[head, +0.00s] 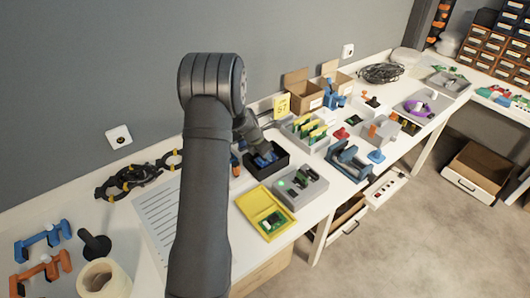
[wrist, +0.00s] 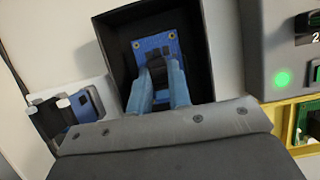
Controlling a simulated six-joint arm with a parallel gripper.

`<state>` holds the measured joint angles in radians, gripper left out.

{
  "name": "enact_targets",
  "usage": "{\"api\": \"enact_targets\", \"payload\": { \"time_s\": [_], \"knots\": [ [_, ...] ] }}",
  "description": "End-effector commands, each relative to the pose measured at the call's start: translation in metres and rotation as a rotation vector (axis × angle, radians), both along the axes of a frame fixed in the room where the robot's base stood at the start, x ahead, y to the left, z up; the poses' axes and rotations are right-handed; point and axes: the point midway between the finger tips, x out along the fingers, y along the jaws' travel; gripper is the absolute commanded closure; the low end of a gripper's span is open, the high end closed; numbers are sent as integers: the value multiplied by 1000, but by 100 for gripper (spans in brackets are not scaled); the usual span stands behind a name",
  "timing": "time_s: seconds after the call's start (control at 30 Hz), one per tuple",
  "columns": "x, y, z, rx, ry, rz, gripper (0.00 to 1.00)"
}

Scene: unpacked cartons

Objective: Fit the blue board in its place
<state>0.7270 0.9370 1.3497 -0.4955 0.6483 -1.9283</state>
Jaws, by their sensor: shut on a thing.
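The blue board (wrist: 146,42) lies inside a black open box (wrist: 108,38), with brass-coloured holes at its corners. It also shows as a small blue patch in the head view (head: 264,160), inside the same black box (head: 266,177). My gripper (wrist: 158,76) reaches down into the box, its two fingers shut on a dark part in the middle of the board. In the head view my gripper (head: 263,153) is partly hidden. The fingers hide the board's near part. I cannot tell whether the board is lifted off the box floor.
A grey fixture (head: 311,190) with a lit green lamp stands right of the black box. A yellow tray (head: 251,203) with a green board is in front. A bin of yellow-green cards (head: 305,143) stands behind.

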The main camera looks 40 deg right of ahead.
Motion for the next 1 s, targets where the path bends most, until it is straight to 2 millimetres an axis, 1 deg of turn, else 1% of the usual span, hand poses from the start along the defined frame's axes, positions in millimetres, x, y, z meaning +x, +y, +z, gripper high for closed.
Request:
{"api": "enact_targets", "payload": {
  "time_s": [0.4, 0.43, 0.53, 0.57, 0.83, 0.93, 1.0],
  "knots": [
    [0, 0, -12, 0, -1, -1, 100],
    [0, 0, -12, 0, -1, -1, 80],
    [0, 0, -12, 0, -1, -1, 61],
    [0, 0, -12, 0, -1, -1, 57],
    [0, 1, -11, 0, -1, -1, 57],
    [1, 3, -4, -1, -1, 0, 57],
    [1, 7, 5, -2, -2, 1, 57]
  ]
}}
